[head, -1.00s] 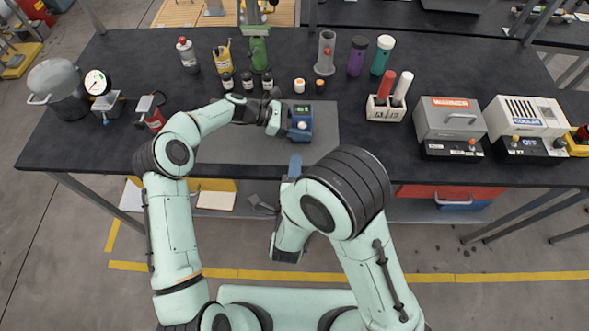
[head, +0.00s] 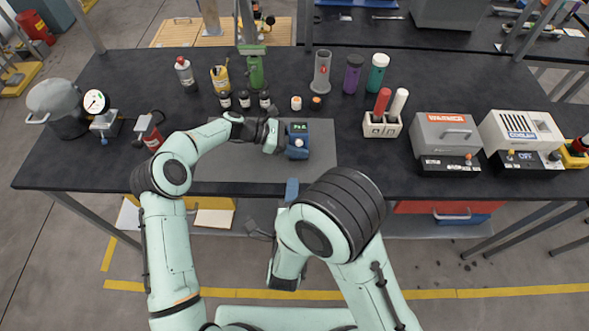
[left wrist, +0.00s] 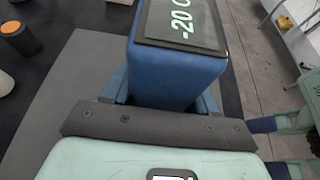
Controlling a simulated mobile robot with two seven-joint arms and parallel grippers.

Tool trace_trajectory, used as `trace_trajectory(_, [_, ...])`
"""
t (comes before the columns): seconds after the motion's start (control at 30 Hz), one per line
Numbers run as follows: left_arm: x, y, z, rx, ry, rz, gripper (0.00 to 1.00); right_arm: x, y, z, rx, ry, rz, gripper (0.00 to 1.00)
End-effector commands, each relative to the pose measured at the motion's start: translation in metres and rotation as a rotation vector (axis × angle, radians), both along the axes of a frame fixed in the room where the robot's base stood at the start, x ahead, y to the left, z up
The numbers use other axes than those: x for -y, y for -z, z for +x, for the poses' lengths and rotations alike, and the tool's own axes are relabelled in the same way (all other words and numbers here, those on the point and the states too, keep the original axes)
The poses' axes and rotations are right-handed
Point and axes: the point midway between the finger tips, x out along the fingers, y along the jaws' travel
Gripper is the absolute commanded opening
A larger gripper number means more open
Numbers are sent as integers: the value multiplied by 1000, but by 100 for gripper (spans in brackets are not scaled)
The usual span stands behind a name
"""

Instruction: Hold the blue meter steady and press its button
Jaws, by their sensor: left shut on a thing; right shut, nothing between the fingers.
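The blue meter (head: 298,145) is at the grey mat near the middle of the bench, with a dark display showing pale green characters. In the left wrist view the meter (left wrist: 178,78) fills the top middle and its display reads about "-20 C". My left gripper (head: 287,145) is shut on the meter from the left, its blue fingers on either side of the body. The button cannot be made out. My right gripper (head: 292,190) is shut and empty, in front of the bench edge below the meter, partly hidden by my right arm.
The grey mat (head: 240,168) has bare room left of the meter. Small bottles (head: 244,99) and an orange-capped jar (head: 316,103) stand behind it.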

Motion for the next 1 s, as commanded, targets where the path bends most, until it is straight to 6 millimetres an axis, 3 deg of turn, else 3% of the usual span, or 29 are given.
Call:
trace_trajectory(0.1, [0, -1, 0, 1, -1, -1, 17, 0, 0, 0, 0, 0, 0, 0])
trace_trajectory(0.13, [0, -2, 0, 1, -1, -2, 64, 0, 0, 0, 0, 0, 0, 0])
trace_trajectory(0.2, [0, -1, 0, 1, -1, -2, 87, 0, 0, 0, 0, 0, 0, 0])
trace_trajectory(0.57, [-4, -1, 0, 0, -1, 1, 87, 0, 0, 0, 0, 0, 0, 0])
trace_trajectory(0.73, [-26, -11, 0, 2, -4, 1, 87, 0, 0, 0, 0, 0, 0, 0])
trace_trajectory(1.0, [-79, -33, -1, 2, -3, 1, 87, 0, 0, 0, 0, 0, 0, 0])
